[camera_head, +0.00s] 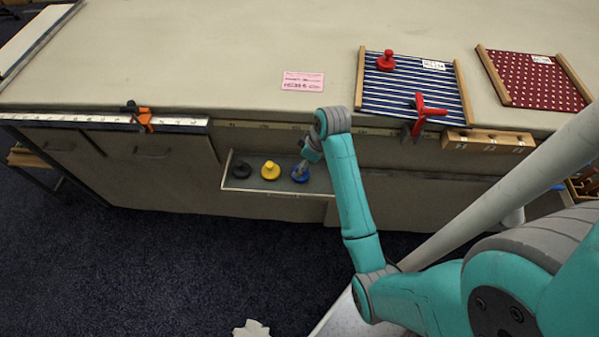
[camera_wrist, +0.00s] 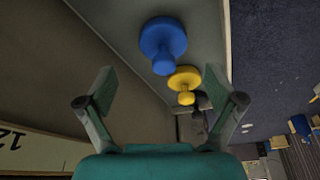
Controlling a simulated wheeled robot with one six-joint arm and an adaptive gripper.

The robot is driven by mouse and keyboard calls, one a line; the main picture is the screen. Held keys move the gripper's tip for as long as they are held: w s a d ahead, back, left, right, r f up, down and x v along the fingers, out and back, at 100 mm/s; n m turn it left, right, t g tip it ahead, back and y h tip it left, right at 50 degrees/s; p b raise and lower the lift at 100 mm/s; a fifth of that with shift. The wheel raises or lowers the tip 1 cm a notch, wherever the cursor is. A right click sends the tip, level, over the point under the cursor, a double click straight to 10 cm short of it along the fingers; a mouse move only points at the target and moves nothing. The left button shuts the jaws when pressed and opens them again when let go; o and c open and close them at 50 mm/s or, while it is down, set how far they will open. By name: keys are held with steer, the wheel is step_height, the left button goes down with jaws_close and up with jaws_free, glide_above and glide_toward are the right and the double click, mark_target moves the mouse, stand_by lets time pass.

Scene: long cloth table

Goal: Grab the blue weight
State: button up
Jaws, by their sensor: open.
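The blue weight (camera_head: 302,177) is a round disc with a knob. It stands at the right of a row on a shallow shelf (camera_head: 243,186) at the table's front side. My gripper (camera_head: 304,164) is right at the blue weight in the head view and hides part of it. In the wrist view my gripper (camera_wrist: 160,84) is open, with its two fingers wide apart and nothing held. The blue weight (camera_wrist: 163,36) lies ahead of the fingertips, between their lines, with its knob toward me. No contact shows.
A yellow weight (camera_head: 270,171) and a black weight (camera_head: 242,170) stand left of the blue one. Above are the table edge, an orange clamp (camera_head: 139,116) and a red clamp (camera_head: 424,113). A red weight (camera_head: 386,61) sits on a striped cloth (camera_head: 405,90).

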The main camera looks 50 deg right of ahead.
mark_target(305, 177)
steer(key=shift+a+x, duration=0.2)
steer(key=shift+x, duration=2.5)
steer(key=shift+s+r, duration=0.1)
steer(key=c, duration=1.7)
